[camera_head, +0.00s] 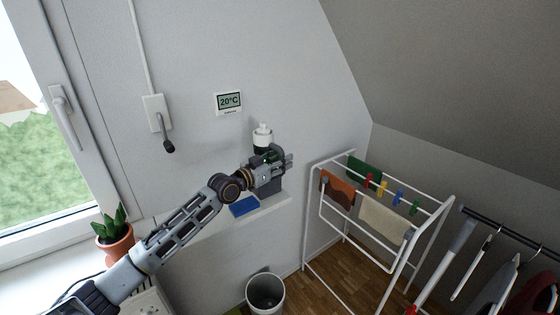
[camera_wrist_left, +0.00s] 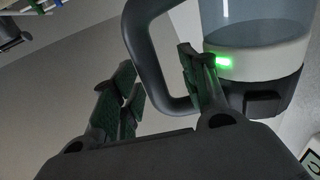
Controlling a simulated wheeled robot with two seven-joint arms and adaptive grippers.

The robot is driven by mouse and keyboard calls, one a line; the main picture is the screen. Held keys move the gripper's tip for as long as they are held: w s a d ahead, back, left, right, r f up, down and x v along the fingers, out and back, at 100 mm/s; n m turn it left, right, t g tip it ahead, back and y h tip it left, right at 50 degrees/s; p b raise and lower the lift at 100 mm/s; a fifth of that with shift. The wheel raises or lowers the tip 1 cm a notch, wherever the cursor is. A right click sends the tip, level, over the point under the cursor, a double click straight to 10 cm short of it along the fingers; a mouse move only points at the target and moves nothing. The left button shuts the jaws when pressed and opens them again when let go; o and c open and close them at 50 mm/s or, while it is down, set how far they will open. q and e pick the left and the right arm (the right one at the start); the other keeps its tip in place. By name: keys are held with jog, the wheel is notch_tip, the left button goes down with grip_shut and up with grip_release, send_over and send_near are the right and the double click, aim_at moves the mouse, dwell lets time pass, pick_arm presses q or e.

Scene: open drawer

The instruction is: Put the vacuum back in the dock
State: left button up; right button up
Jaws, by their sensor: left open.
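The handheld vacuum (camera_head: 263,135) stands upright against the wall on the white ledge, with a white top and a dark body. In the left wrist view the vacuum (camera_wrist_left: 255,50) has a clear bin, a white band with a lit green light, and a dark looped handle (camera_wrist_left: 143,62). A dark grey block below it, apparently the dock (camera_head: 272,187), is partly hidden by my gripper. My left gripper (camera_head: 287,162) is open at the vacuum; in the wrist view its fingers (camera_wrist_left: 158,65) lie on either side of the handle bar. I cannot tell whether they touch it. My right gripper is out of view.
A blue block (camera_head: 244,206) lies on the ledge beside the dock. A potted plant (camera_head: 115,235) stands at the left by the window. A drying rack (camera_head: 350,170) with cloths stands at the right. A bin (camera_head: 265,290) stands on the floor below the ledge.

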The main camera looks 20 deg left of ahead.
pick_arm(q)
jog(key=shift+f, duration=0.25)
jog(key=v, duration=1.2)
jog(key=shift+r, duration=0.25)
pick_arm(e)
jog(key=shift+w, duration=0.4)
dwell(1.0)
